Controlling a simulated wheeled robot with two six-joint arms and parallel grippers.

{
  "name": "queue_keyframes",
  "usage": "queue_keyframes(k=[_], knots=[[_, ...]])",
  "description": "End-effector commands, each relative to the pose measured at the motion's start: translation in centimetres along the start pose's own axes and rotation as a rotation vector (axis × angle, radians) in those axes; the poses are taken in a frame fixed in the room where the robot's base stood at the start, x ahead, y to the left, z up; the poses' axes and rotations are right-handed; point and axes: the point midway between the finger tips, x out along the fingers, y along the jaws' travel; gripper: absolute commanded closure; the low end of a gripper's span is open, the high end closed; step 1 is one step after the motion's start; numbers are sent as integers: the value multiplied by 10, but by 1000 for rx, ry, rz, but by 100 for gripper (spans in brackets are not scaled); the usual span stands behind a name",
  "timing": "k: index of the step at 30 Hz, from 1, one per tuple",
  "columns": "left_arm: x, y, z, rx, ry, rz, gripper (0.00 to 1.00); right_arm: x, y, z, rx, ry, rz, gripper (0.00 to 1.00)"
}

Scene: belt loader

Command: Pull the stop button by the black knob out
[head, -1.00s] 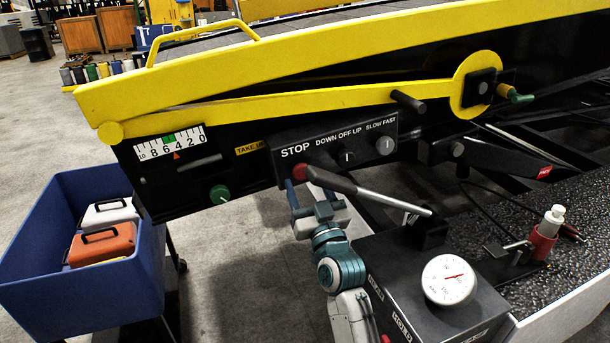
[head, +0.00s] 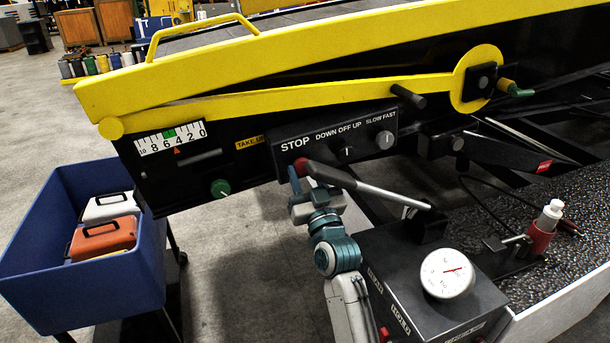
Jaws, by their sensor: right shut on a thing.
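The red stop button (head: 301,167) sits under the STOP label on the black control panel (head: 363,127). The black knob (head: 347,152) is to its right, under DOWN OFF UP. My right gripper (head: 296,178) comes up from below and is shut on the stop button. Its fingers partly cover the button, and the black grip of a lever crosses close on the right. My left gripper is not in view.
The black-gripped lever (head: 375,191) slants from beside the button to a dark box with a round gauge (head: 447,273). A grey knob (head: 385,140) is further right on the panel. A blue bin (head: 80,265) with cases stands at left.

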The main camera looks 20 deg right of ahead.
Motion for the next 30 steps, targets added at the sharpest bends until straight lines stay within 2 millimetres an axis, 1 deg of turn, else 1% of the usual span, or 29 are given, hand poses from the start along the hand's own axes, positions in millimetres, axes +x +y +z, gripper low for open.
queue_keyframes(k=[2, 4, 6, 11, 12, 14, 15, 23, 27, 30], knots=[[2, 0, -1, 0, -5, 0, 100, -5, 0, 0, 0, -2, 0, 100], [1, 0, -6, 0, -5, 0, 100, -8, 0, -1, 0, -2, 0, 100], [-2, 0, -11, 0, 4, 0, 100, -8, 0, -2, 0, -2, 0, 100], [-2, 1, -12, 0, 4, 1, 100, -9, 0, -2, 0, -2, 0, 100], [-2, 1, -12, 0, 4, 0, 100, -9, 0, -2, 0, -3, 0, 56], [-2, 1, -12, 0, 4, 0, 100, -8, 0, -2, 0, -2, 0, 45], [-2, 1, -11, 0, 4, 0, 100, -8, 0, -2, 0, -2, 0, 40], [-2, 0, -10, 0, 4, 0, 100, -8, 0, -2, 0, -1, 0, 40], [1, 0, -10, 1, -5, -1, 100, -15, 0, -1, 0, -2, 0, 40], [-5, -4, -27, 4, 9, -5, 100, -25, 0, 0, 0, -2, 0, 40]])
